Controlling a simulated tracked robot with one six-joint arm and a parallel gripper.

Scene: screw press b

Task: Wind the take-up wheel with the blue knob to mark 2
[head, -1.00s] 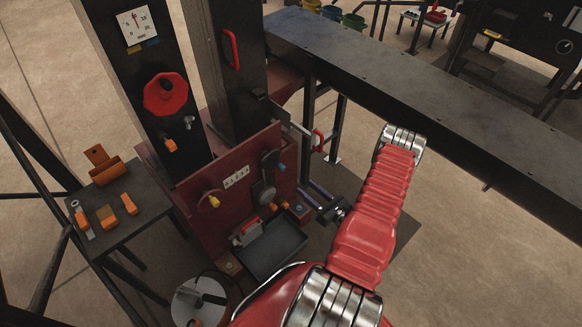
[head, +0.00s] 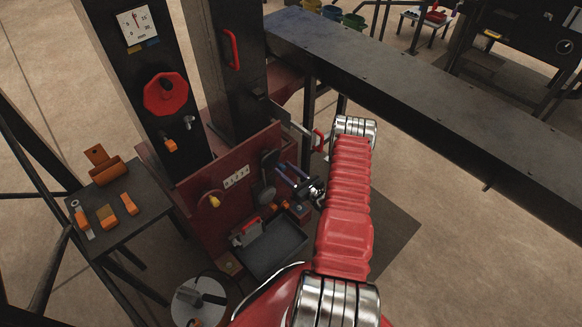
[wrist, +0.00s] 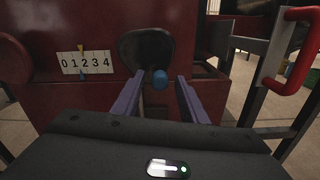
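The take-up wheel (wrist: 139,49) is a dark disc on the red press front in the wrist view. Its blue knob (wrist: 160,80) sticks out at the lower right of the disc. The white scale (wrist: 70,64) reads 0 to 4. A yellow pointer (wrist: 81,47) above it and a blue pointer (wrist: 82,76) below it stand near the 2, slightly to its left. My gripper (head: 285,171) is open, its purple fingers on either side of the knob in the wrist view. Contact with the knob cannot be told. In the head view the knob is not clearly visible.
A yellow knob (head: 215,201) sits on the press front, left of the scale. A red handle (wrist: 292,52) stands right of my fingers. A dark tray (head: 272,249) lies below. A long dark beam (head: 430,110) runs behind my arm.

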